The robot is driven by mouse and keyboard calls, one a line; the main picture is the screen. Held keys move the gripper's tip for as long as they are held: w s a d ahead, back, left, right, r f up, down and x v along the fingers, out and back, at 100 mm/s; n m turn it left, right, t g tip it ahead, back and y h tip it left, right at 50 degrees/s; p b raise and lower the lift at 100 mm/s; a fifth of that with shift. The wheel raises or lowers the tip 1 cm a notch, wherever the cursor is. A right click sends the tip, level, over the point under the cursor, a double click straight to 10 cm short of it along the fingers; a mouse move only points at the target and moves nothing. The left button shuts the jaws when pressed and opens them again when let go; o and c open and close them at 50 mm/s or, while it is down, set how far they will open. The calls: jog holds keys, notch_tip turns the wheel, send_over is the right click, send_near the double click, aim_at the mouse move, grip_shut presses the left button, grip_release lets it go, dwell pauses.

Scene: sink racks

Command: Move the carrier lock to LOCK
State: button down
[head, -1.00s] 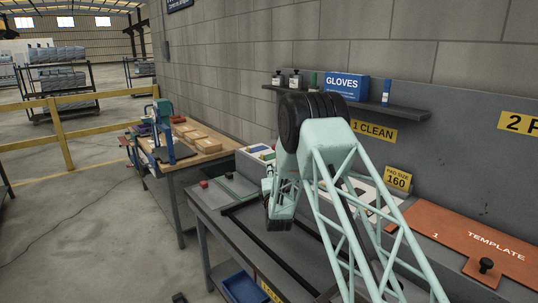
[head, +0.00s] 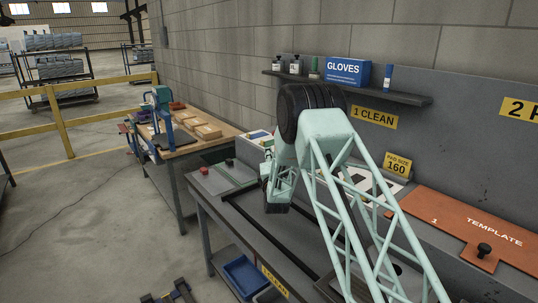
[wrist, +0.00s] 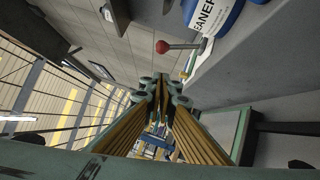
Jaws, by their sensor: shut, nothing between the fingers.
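A lever with a red ball knob (wrist: 162,47) and a pale metal stem shows in the wrist view, above my fingers and beside a blue and white container. I cannot tell for sure whether it is the carrier lock, and no LOCK marking is readable. My gripper (wrist: 160,88) is shut and empty, its tips apart from the red knob in the picture. In the head view my wrist and gripper hang over the left part of the grey bench (head: 222,205), and my arm hides part of the bench behind them. The fingertips are not clear there.
A red block (head: 204,170) and a black knob (head: 229,162) sit at the bench's left end. An orange template plate (head: 465,225) lies at right. A shelf (head: 400,95) holds a blue gloves box (head: 347,72) and bottles. A wooden workbench (head: 185,140) stands beyond.

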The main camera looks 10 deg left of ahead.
jog(key=shift+w+d+r+b, duration=0.1)
jog(key=shift+w+r+b, duration=0.2)
jog(key=shift+w, duration=1.5)
jog(key=shift+w+d+r+b, duration=0.1)
jog(key=shift+w+r+b, duration=0.2)
jog(key=shift+w, duration=1.45)
jog(key=shift+w+d+r+b, duration=0.15)
jog(key=shift+w+r, duration=0.2)
jog(key=shift+w, duration=1.45)
jog(key=shift+r, duration=0.1)
jog(key=shift+w+d+r+m, duration=0.15)
jog(key=shift+m, duration=0.15)
